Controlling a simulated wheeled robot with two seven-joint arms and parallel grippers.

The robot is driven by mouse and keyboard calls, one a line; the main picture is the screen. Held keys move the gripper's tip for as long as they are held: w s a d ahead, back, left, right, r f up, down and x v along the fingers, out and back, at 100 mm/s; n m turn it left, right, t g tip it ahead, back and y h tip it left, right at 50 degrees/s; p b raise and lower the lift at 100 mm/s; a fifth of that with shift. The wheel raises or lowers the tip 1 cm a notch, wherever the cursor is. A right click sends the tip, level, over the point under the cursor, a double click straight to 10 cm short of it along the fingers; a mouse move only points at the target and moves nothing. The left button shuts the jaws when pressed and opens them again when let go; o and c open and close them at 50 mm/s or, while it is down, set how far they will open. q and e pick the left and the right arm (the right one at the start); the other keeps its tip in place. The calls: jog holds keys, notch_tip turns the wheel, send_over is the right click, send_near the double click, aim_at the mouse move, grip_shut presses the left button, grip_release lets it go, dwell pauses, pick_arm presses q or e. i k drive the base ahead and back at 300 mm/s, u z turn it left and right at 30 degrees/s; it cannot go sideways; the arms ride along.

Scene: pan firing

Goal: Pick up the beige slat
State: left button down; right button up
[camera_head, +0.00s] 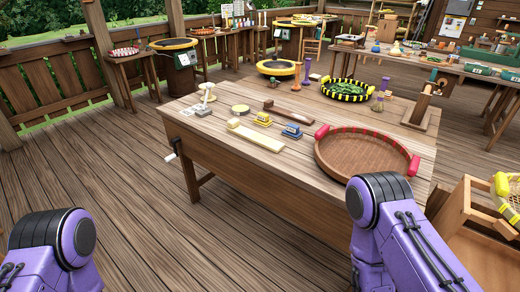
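The beige slat (256,136) is a long, pale, flat piece lying on the wooden worktable (222,142), near its front edge and left of the round woven tray. It lies at a slant, with its far end to the left. Nothing covers it. My two purple arms show at the bottom left and bottom right of the picture. Both stop short of the slat, and neither gripper is in view.
Beside the slat are a blue tool (292,131), a yellow tool (263,119) and a brown wooden tool (282,111). A large round tray (362,155) with red grips fills the table's right front. A wooden crate (455,210) stands at right.

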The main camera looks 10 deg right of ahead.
aim_at(271, 144)
jog(key=u, duration=0.8)
jog(key=i, duration=1.3)
jog(key=z, duration=1)
jog(key=i, duration=0.85)
jog(key=z, duration=0.9)
